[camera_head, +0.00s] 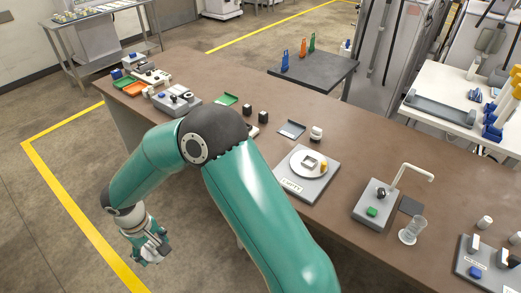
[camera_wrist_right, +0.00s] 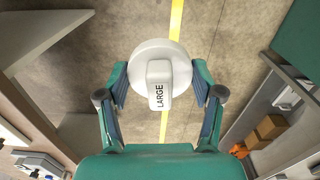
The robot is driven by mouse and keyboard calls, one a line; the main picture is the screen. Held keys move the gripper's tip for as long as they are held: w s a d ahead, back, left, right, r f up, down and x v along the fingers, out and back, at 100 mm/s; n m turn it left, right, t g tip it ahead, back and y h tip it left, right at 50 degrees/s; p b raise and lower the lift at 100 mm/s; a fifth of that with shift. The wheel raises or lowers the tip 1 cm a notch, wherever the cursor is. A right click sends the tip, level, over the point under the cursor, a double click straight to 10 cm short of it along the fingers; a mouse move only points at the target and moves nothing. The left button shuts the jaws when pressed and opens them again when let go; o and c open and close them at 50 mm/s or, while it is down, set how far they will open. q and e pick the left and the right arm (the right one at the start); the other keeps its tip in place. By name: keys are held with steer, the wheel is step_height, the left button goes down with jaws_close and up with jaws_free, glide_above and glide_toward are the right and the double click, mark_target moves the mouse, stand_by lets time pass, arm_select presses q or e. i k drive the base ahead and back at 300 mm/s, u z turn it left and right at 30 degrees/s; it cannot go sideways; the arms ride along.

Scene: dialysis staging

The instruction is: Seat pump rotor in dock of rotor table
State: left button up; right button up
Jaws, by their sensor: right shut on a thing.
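The pump rotor (camera_wrist_right: 150,58), a white round piece with a raised handle marked LARGE, sits between the fingers of my right gripper (camera_wrist_right: 160,92) in the right wrist view. The fingers are shut on it. In the head view my right gripper (camera_head: 150,250) hangs at the lower left, off the table's front edge and over the floor. What looks like the rotor table (camera_head: 308,189) is a grey base with a white disc (camera_head: 296,164), standing at mid-table. A small square frame, perhaps the dock (camera_head: 310,161), and a yellow piece are on the disc. My left gripper is out of view.
The brown table (camera_head: 345,150) runs across the view. A grey block with a curved pipe (camera_head: 372,204) and a clear cup (camera_head: 412,230) stand right of the disc. Trays and devices fill the far left. My right arm hides part of the table's front.

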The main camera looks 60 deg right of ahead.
mark_target(308, 163)
steer(key=u, duration=0.2)
steer(key=i, duration=0.8)
steer(key=z, duration=1.35)
